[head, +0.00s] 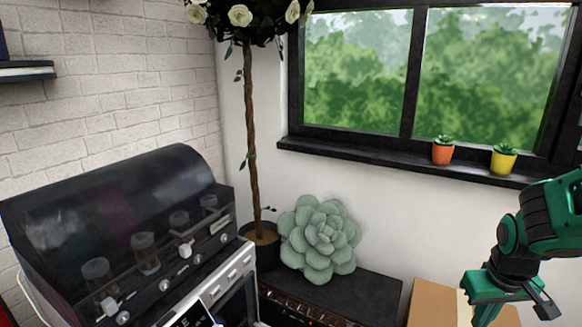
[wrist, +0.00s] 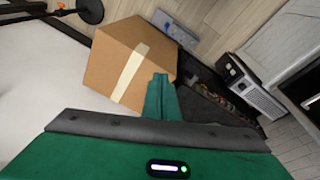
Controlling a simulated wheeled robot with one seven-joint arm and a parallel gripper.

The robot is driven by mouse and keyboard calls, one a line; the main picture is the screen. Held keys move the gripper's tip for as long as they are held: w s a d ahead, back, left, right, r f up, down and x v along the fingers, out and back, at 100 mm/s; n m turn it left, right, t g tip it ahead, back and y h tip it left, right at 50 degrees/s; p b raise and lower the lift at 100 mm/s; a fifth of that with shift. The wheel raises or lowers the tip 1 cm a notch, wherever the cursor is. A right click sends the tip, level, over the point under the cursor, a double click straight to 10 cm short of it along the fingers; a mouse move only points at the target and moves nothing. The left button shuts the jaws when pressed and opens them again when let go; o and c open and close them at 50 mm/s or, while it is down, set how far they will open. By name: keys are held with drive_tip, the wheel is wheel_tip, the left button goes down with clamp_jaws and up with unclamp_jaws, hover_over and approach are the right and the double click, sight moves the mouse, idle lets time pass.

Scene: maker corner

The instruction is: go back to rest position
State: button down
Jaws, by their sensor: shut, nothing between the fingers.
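My gripper (head: 487,310) is at the lower right of the head view, with my green and black arm coming in from the right edge. Its fingertips run off the bottom of the picture. In the wrist view my green gripper (wrist: 161,95) has its fingers together and holds nothing. A cardboard box (head: 430,303) shows behind and beside the gripper in the head view. The same box with a pale tape strip shows beyond the fingers in the wrist view (wrist: 110,62). I cannot tell how far the fingers are from it.
A black machine with a clear hood (head: 120,215) stands at left. A pale green succulent cushion (head: 320,237) sits on a dark cabinet (head: 345,295) beside a potted rose tree (head: 252,150). Orange (head: 443,153) and yellow (head: 503,160) pots stand on the window sill (head: 390,165).

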drive_tip(key=s+r+m+g, duration=0.1)
drive_tip(key=s+r+m, duration=0.1)
drive_tip(key=s+r, duration=0.2)
drive_tip(key=s+r+m+g+y, duration=0.1)
drive_tip(key=s+r+m, duration=0.2)
drive_tip(key=s, duration=0.8)
drive_tip(key=shift+r+m+y, duration=0.3)
drive_tip(key=shift+r, duration=0.1)
drive_tip(key=shift+w+f, duration=0.25)
drive_tip(key=shift+w, duration=0.4)
